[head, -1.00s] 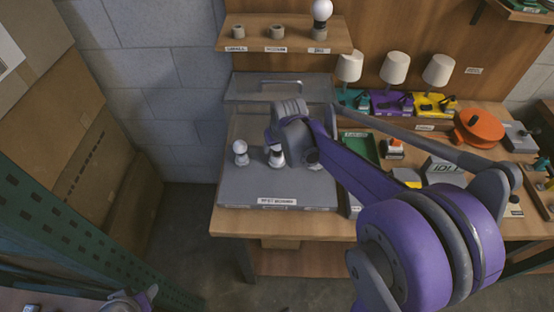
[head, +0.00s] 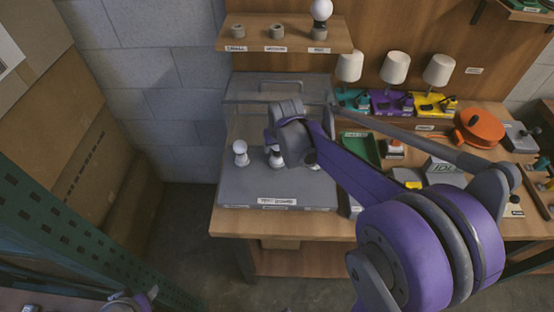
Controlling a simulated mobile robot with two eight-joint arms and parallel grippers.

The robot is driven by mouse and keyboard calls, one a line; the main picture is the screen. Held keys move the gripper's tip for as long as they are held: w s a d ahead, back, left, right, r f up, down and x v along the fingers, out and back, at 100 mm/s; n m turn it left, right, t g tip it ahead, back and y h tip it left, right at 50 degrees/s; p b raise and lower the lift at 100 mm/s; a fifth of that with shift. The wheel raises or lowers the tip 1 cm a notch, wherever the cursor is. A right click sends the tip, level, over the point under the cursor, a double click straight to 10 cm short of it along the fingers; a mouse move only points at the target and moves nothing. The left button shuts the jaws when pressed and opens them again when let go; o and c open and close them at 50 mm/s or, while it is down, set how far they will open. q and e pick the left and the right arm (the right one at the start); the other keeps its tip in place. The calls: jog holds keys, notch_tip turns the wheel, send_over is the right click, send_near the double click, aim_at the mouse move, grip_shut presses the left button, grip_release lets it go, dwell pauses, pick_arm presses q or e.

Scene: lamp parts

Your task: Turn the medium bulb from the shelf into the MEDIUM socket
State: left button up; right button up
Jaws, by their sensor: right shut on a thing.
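A grey test board (head: 235,190) lies on the left part of the wooden bench. A white bulb (head: 240,147) stands upright in its left socket. My right gripper (head: 275,144) is over the middle socket (head: 277,162), shut on the medium bulb (head: 274,152), which is upright at that socket. The gripper hides part of the bulb, and I cannot tell how deep it sits. On the shelf (head: 230,36), the small holder (head: 238,31) and medium holder (head: 276,31) are empty. My left arm shows at the bottom left (head: 143,298); its jaws are not clear.
A big bulb (head: 321,10) stands in the shelf's right holder. Several lamps with white shades (head: 395,68) stand at the back. A green tray (head: 362,148) and an orange round thing (head: 480,128) lie to the right. My right forearm crosses above the bench.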

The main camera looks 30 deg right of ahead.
jog(key=m, duration=0.2)
jog(key=m+h, duration=0.1)
jog(key=m, duration=0.1)
jog(key=m+g+h, duration=0.1)
jog(key=m, duration=0.1)
jog(key=shift+s+d+f, duration=0.1)
jog(key=shift+s+d, duration=0.1)
jog(key=shift+d, duration=0.05)
jog(key=m+g, duration=0.1)
jog(key=m, duration=0.2)
jog(key=shift+m+h, duration=0.3)
jog(key=shift+h, duration=0.1)
jog(key=m, duration=0.2)
jog(key=m+g, duration=0.1)
jog(key=shift+s+d+h, duration=0.15)
jog(key=shift+s+h, duration=0.1)
jog(key=shift+h, duration=0.05)
jog(key=m+g, duration=0.2)
jog(key=m, duration=0.3)
jog(key=shift+s+m, duration=0.15)
jog(key=shift+m, duration=0.25)
jog(key=shift+s+m+g, duration=0.15)
jog(key=shift+m+g, duration=0.25)
jog(key=shift+m, duration=0.3)
